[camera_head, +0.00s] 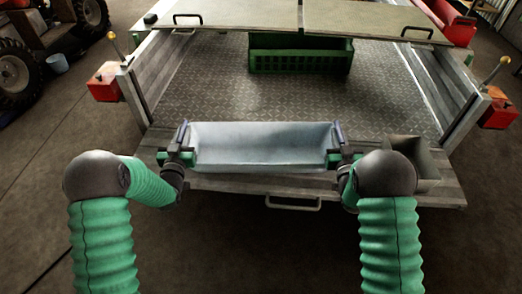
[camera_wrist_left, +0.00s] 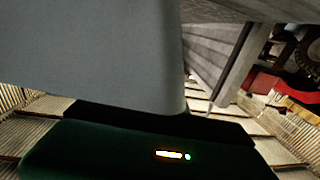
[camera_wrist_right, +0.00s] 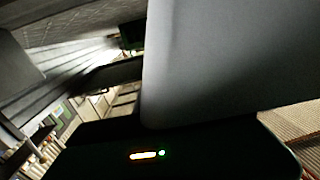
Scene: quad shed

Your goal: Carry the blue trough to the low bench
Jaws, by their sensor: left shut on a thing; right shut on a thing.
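The blue trough (camera_head: 262,147), pale blue-grey and empty inside, is held level between my two grippers in the head view, in front of or over the near edge of a trailer bed. My left gripper (camera_head: 184,146) is shut on its left end, and my right gripper (camera_head: 338,147) is shut on its right end. The trough's grey-looking side fills the upper left of the left wrist view (camera_wrist_left: 90,55) and the upper right of the right wrist view (camera_wrist_right: 230,55). I cannot tell whether the trough touches the bed. I cannot make out a low bench.
The trailer bed (camera_head: 215,95) has raised side walls. A green crate (camera_head: 300,62) stands at its far end under tan boards (camera_head: 375,20). A small open grey box (camera_head: 425,160) sits close to my right arm. Red boxes (camera_head: 105,85) flank the trailer.

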